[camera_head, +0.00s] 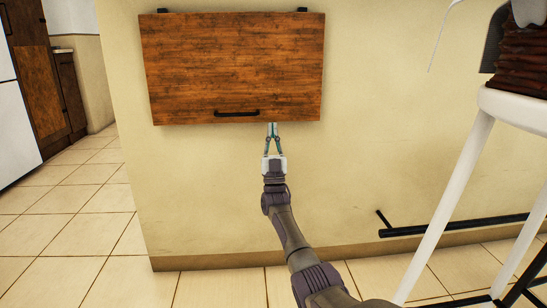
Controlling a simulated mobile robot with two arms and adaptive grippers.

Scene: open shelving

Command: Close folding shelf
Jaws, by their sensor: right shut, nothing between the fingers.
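The folding shelf (230,60) is a brown wooden panel on the beige wall, in the upper middle of the head view. Two dark hinges or brackets show at its top edge. A black bar handle (237,113) sits near its lower edge. The panel appears to hang flat, or nearly flat, against the wall. My right gripper (272,126) is shut and empty. Its fingertips are at the panel's lower edge, a little right of and below the handle. I cannot tell whether they touch the panel. My left gripper is not in view.
A white stool or chair (455,170) with a dark brown thing (524,72) on top stands at the right. A black rail (450,226) runs low along the wall. Wooden cabinets (35,80) and a white appliance (15,125) are at the left. The tiled floor (60,225) at the left is clear.

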